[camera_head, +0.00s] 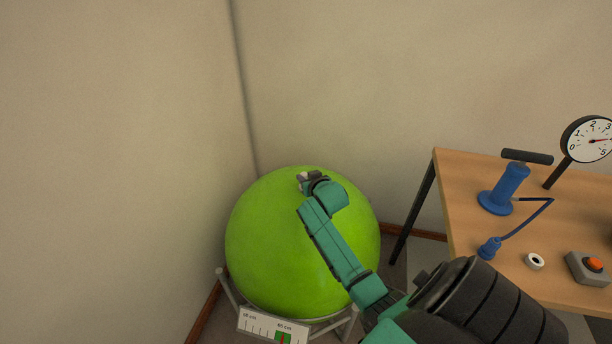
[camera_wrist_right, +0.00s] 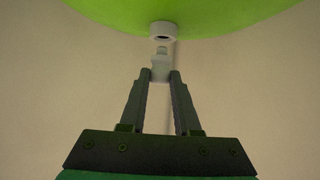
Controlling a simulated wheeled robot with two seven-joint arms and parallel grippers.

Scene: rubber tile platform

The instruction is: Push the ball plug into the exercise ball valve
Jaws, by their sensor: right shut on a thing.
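The green exercise ball (camera_head: 270,245) rests on a stand in the corner; its lower edge also shows at the top of the right wrist view (camera_wrist_right: 215,14). The pale valve (camera_wrist_right: 163,31) is a round opening on the ball in the wrist view. My right gripper (camera_wrist_right: 160,75) is shut on the pale ball plug (camera_wrist_right: 160,66). The plug's narrow tip points at the valve, with a small gap seeming to show between them. In the head view my right gripper (camera_head: 305,180) is in front of the upper part of the ball, and the plug is hard to make out. My left gripper is not in view.
A wooden table (camera_head: 460,185) at the right holds a blue hand pump (camera_head: 508,187), a pressure gauge (camera_head: 588,140), a white ring (camera_head: 534,261) and a box with an orange button (camera_head: 590,266). A measuring scale (camera_head: 262,326) is at the ball's stand. Walls stand close behind.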

